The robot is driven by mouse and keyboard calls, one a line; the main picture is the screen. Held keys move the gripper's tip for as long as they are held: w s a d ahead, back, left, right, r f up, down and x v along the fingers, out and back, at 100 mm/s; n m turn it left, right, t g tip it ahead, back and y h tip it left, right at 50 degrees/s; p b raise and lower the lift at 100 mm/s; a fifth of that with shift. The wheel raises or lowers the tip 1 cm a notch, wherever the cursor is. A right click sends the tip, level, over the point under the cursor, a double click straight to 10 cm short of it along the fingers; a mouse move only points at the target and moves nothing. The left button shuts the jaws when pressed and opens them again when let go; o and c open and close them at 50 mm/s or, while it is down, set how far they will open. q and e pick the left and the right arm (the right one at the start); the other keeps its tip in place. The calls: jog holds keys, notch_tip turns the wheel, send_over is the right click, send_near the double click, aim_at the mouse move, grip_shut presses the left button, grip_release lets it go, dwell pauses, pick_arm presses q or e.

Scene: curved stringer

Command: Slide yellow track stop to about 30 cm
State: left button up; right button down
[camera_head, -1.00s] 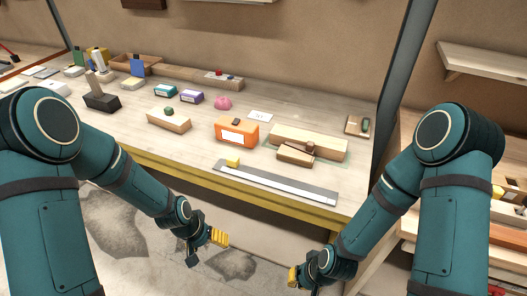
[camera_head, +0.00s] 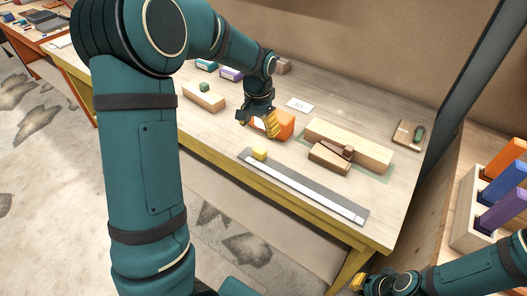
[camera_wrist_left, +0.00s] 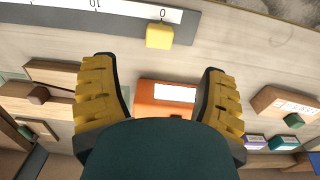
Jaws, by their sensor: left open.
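The yellow track stop (camera_head: 259,154) is a small block at the left end of a grey track with a white scale strip (camera_head: 305,186) near the table's front edge. In the left wrist view the stop (camera_wrist_left: 159,36) sits beside the 0 mark, at the top of the picture. My right gripper (camera_head: 358,283) is low at the bottom right, mostly cut off by the frame edge.
An orange box (camera_head: 286,126) stands just behind the track. A wooden block (camera_head: 348,145) with a smaller wooden piece (camera_head: 329,158) lies to its right. A wooden block with a green knob (camera_head: 204,97) is at left.

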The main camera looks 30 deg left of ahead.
aim_at(260, 150)
pick_arm(q)
notch_tip(260, 150, down, 11)
jog(key=shift+w+r+b, duration=0.1)
jog(key=shift+r+b, duration=0.1)
jog(key=shift+b, duration=0.85)
jog(key=shift+c, duration=0.2)
grip_shut()
